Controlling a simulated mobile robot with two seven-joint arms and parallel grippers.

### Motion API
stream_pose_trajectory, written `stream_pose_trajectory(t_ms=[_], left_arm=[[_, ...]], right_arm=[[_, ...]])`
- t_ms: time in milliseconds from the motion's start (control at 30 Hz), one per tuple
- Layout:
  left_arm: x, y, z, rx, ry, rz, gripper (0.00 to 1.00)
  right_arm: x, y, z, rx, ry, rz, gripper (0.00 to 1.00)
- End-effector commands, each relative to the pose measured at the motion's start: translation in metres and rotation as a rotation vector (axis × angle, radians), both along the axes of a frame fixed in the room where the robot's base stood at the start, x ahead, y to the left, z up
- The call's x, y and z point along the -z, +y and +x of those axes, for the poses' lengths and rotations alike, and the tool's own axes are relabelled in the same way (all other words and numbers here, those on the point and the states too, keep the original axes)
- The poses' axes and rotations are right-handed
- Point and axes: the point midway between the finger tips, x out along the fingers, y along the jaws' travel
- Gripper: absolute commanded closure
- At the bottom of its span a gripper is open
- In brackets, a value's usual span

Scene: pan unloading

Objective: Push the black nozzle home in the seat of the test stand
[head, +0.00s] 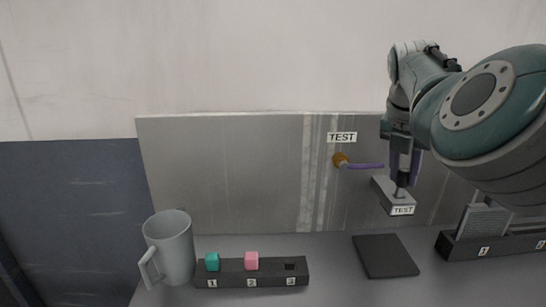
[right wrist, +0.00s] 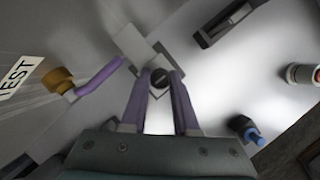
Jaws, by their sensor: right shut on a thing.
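The black nozzle (right wrist: 159,78) shows as a dark round end between the purple fingertips of my right gripper (right wrist: 157,88) in the right wrist view. The gripper is shut on it. In the head view my right gripper (head: 402,165) points down over the grey test stand (head: 382,188), which carries a TEST label. The nozzle's dark lower part (head: 400,192) meets the stand's top near its front. The fingers hide the seat, and I cannot tell how deep the nozzle sits. The stand also shows beyond the fingertips in the right wrist view (right wrist: 132,42). My left gripper is not in view.
A brass fitting (head: 340,159) with a purple spout (head: 366,166) juts from the wall panel, close left of my gripper. A dark mat (head: 385,256), a numbered block (head: 232,273) with teal and pink cubes, a grey mug (head: 171,246) and a black rack (head: 460,248) stand around.

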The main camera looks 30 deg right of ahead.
Motion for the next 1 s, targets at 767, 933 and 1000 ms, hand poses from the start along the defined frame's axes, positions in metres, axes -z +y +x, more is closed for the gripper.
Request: stream_pose_trajectory(t_ms=[767, 933, 1000], left_arm=[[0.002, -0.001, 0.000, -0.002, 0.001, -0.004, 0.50], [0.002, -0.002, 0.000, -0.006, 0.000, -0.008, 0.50], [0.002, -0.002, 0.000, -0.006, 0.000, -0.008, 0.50]], right_arm=[[0.012, 0.000, -0.001, 0.000, 0.001, 0.001, 1.00], [0.014, 0.000, 0.000, 0.000, 0.001, 0.001, 1.00], [0.015, 0.000, 0.000, 0.000, 0.001, 0.000, 1.00]])
